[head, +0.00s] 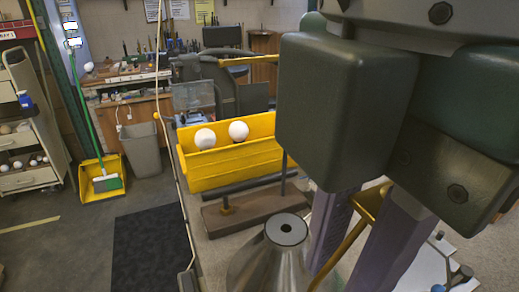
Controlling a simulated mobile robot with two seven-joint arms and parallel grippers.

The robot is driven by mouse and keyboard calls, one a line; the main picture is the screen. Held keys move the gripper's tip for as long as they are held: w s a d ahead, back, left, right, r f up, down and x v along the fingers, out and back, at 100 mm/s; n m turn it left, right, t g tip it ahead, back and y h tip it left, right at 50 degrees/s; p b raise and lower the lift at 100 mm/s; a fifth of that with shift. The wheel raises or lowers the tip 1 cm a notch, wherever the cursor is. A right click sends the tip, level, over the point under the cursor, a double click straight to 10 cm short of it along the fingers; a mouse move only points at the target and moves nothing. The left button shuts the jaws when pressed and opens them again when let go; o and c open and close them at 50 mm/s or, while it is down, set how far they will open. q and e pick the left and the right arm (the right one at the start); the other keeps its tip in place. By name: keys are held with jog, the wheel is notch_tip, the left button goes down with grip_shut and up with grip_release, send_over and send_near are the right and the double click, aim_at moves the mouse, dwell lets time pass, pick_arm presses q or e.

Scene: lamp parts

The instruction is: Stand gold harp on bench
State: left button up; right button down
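A gold metal piece, which looks like part of the gold harp (344,241), runs diagonally between and in front of the two purple-grey fingers of my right gripper (358,240). The gripper's large dark body comes in from the upper right and hides much of the harp. The fingers stand apart with the gold piece by them. Whether they press on it is hidden. The bench (218,274) lies below, its grey top partly covered by the gripper. My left gripper is not in view.
On the bench are a yellow bin (229,167) with two white balls, a brown wooden block (253,206) with upright rods, and a silver cone (272,262) close to the fingers. White and blue parts (450,268) lie at the lower right. The floor (60,245) is left of the bench.

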notch_tip(320, 180, down, 20)
jog(key=b, duration=0.3)
jog(key=shift+f, duration=0.15)
jog(key=c, duration=0.7)
grip_release()
notch_tip(320, 180, up, 12)
jog(key=p, duration=0.1)
jog(key=shift+s+r, duration=0.2)
jog(key=shift+d, duration=0.1)
